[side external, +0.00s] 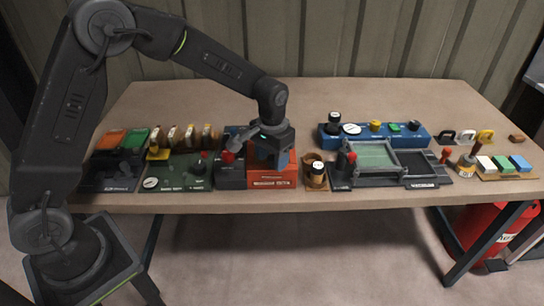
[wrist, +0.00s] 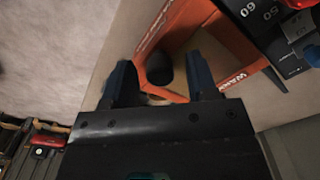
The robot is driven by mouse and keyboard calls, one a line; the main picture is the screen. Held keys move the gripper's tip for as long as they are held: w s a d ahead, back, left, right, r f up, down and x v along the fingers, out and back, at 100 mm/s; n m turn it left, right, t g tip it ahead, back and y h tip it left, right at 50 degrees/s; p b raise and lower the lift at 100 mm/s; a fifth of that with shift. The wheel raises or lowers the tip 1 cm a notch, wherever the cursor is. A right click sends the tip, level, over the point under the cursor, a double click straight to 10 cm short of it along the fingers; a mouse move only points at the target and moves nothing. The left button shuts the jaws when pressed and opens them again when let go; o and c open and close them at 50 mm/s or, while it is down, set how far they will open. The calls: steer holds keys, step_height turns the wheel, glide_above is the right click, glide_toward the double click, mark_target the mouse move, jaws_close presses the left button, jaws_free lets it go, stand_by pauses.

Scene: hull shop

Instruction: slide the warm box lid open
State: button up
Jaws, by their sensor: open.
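The warm box (side external: 271,180) is orange with a pale label on its front, near the front edge of the bench. It also shows in the wrist view (wrist: 240,48), where orange edges surround a tan surface and part of a "WARM" label is legible. A dark rounded piece (wrist: 160,68) shows between my fingers; I cannot tell for sure whether it is the lid's knob. My gripper (side external: 273,158) points down over the box, fingers apart. In the wrist view my gripper (wrist: 159,72) is open on either side of the dark piece, with no clear contact. My gripper hides much of the box top.
Left of the box stands a dark unit with a red knob (side external: 228,157), beside a green panel with a gauge (side external: 172,183). Close on the right are a brown cup-like holder (side external: 315,177) and a tray with a green window (side external: 372,157). A blue rack (side external: 408,135) stands behind.

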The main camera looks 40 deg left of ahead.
steer(key=shift+f, duration=0.1)
steer(key=shift+c, duration=0.5)
jaws_close()
